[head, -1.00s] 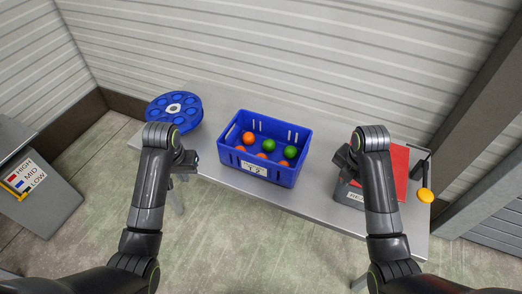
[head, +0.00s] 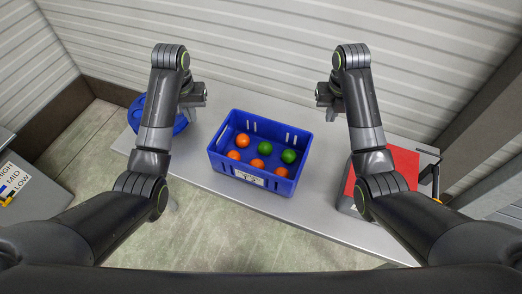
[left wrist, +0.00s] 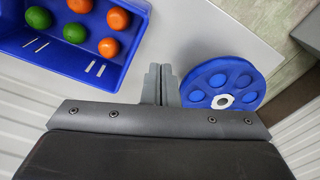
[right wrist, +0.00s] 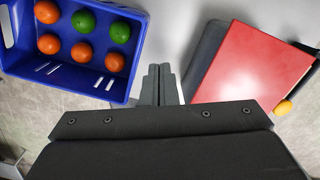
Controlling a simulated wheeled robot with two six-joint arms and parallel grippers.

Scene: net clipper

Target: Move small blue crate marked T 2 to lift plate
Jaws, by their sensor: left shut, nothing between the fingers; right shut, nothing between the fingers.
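The blue crate (head: 272,184) stands upright on the grey table, with a white label on its front wall and several orange and green balls inside. It also shows in the left wrist view (left wrist: 72,66) and the right wrist view (right wrist: 62,82). My left gripper (head: 205,95) is shut and empty, beyond the crate's left back corner. My right gripper (head: 321,98) is shut and empty, beyond its right back corner. Neither touches the crate. A red flat panel (head: 403,162) lies at the table's right; I cannot tell whether it is the lift plate.
A blue disc with round pockets (left wrist: 246,76) lies left of the crate, partly hidden by my left arm in the head view. A grey box with coloured HIGH, MID, LOW marks (head: 30,200) stands at far left. The table (head: 300,215) is clear between crate and red panel.

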